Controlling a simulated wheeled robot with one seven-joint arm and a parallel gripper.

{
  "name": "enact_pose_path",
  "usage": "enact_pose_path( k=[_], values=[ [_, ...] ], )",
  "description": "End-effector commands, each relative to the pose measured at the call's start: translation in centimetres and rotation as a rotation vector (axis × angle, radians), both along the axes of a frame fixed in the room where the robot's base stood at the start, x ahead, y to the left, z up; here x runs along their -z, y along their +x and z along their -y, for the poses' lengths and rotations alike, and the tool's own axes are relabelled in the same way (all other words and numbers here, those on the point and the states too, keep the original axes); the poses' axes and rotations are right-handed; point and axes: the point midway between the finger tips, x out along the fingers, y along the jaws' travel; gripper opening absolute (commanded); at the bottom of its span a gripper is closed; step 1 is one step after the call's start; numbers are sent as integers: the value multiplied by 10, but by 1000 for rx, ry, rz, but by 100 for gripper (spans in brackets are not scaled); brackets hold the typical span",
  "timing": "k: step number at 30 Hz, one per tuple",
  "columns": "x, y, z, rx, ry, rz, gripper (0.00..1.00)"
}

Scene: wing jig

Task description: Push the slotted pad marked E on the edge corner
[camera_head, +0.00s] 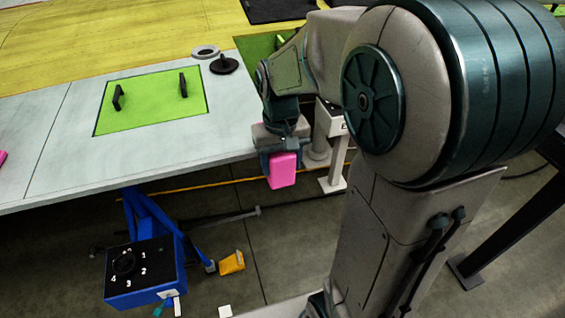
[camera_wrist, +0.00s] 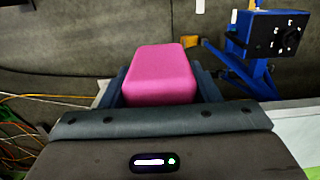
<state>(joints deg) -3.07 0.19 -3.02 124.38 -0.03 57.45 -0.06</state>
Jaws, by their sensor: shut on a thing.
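A pink block-shaped pad (camera_head: 283,170) is held in my gripper (camera_head: 279,158), just off the front edge of the wing panel near its right corner. In the wrist view the pink pad (camera_wrist: 160,76) sits between the two dark fingers of my gripper (camera_wrist: 162,92). No slot or letter E can be read on the faces that show. The grey wing panel (camera_head: 60,150) ends in a corner (camera_head: 255,152) beside my gripper, partly hidden by it. I cannot tell whether the pad touches the edge.
A green panel (camera_head: 150,105) with two black handles lies in the wing surface. A black knob (camera_head: 223,64) and a grey ring (camera_head: 205,51) are behind it. A blue stand with a numbered dial box (camera_head: 145,270) is below the edge. An orange block (camera_head: 231,263) lies on the floor. Another pink piece (camera_head: 2,157) shows at far left.

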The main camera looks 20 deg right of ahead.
Motion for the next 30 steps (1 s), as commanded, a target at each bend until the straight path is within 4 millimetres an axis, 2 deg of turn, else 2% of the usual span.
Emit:
enact_pose_path(
  k=[30],
  values=[
    [2, 31, 0, 0, 0, 0, 30]
  ],
)
